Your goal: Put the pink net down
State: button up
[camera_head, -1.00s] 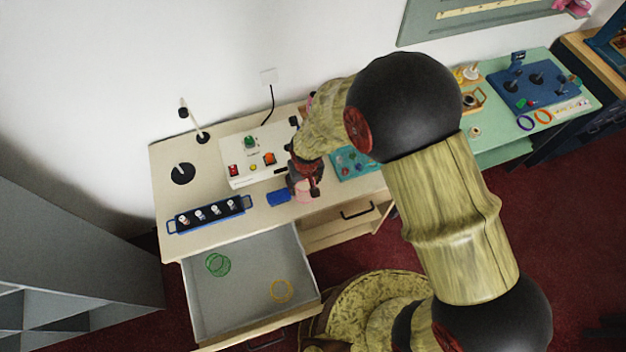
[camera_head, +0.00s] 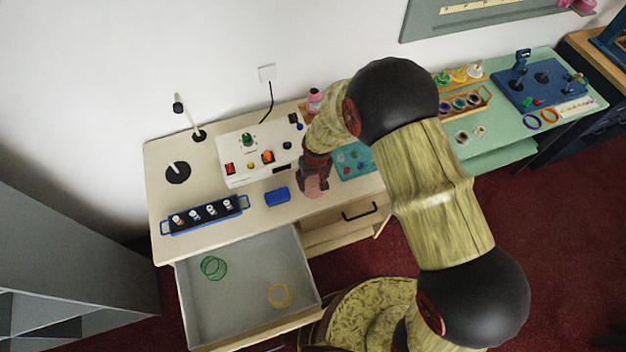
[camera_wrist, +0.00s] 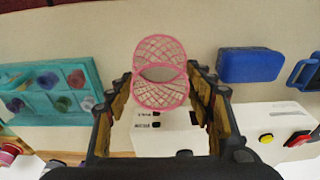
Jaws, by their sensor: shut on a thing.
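The pink net (camera_wrist: 160,60) is a mesh with two round pink rims, seen between the fingers of my gripper (camera_wrist: 162,86) in the wrist view. My gripper is shut on it. In the head view, the pink net (camera_head: 313,187) is a small pink shape under my gripper (camera_head: 316,178), over the front part of the beige counter (camera_head: 235,205). Whether the net touches the counter is hard to tell.
A blue block (camera_head: 277,197) lies left of my gripper, with a white control box (camera_head: 240,165) behind it. A teal tray (camera_head: 352,160) is to the right. An open grey drawer (camera_head: 235,300) holds a green net (camera_head: 213,268) and a yellow net (camera_head: 280,295).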

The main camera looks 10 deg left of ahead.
jog(key=shift+f, duration=0.2)
jog(key=o, duration=0.7)
jog(key=shift+r, duration=0.1)
jog(key=shift+o, duration=0.2)
jog(key=shift+r, duration=0.1)
